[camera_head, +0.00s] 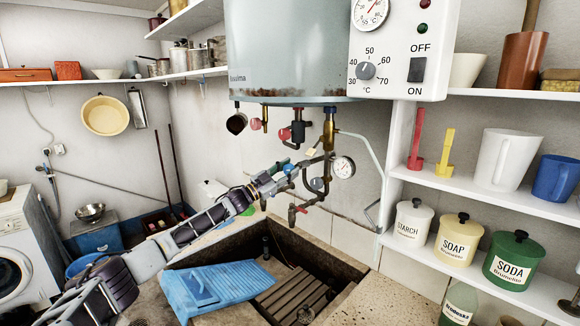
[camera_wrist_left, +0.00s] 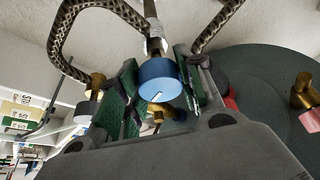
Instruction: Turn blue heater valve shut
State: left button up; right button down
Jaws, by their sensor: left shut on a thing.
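The blue heater valve (camera_head: 289,168) is a small round blue knob on the pipes below the grey-blue water heater (camera_head: 285,50). In the left wrist view the blue knob (camera_wrist_left: 160,82) faces the camera, with a short white mark slanting on its face. My left gripper (camera_head: 275,181) reaches in from the left and is shut on this knob. In the wrist view its green-padded fingers (camera_wrist_left: 160,85) stand at the knob's two sides. My right gripper is not in view.
Red knobs (camera_head: 284,134) hang under the heater near the valve. Shelves with canisters (camera_head: 458,238) stand right.

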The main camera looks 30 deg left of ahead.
pick_arm(q)
jog(key=shift+r+m+h+p, duration=0.3)
jog(key=shift+m, duration=0.7)
jog(key=shift+d+f+m+g+h+p, duration=0.1)
jog(key=shift+m+g+h+p, duration=0.2)
jog(key=shift+m+g, duration=0.6)
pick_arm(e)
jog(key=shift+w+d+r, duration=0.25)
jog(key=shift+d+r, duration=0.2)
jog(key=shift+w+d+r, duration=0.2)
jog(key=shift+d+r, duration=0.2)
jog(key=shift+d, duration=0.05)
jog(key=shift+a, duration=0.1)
pick_arm(q)
jog(key=o, duration=0.7)
jog(key=shift+c, duration=0.2)
jog(key=o, duration=0.4)
jog(key=shift+d, duration=0.1)
jog(key=shift+f+t, duration=0.15)
jog(key=shift+t, duration=0.15)
jog(key=shift+v, duration=5.95)
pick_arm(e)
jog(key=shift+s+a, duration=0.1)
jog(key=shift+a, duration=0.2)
pick_arm(q)
jog(key=shift+r, duration=0.2)
jog(key=shift+s, duration=0.1)
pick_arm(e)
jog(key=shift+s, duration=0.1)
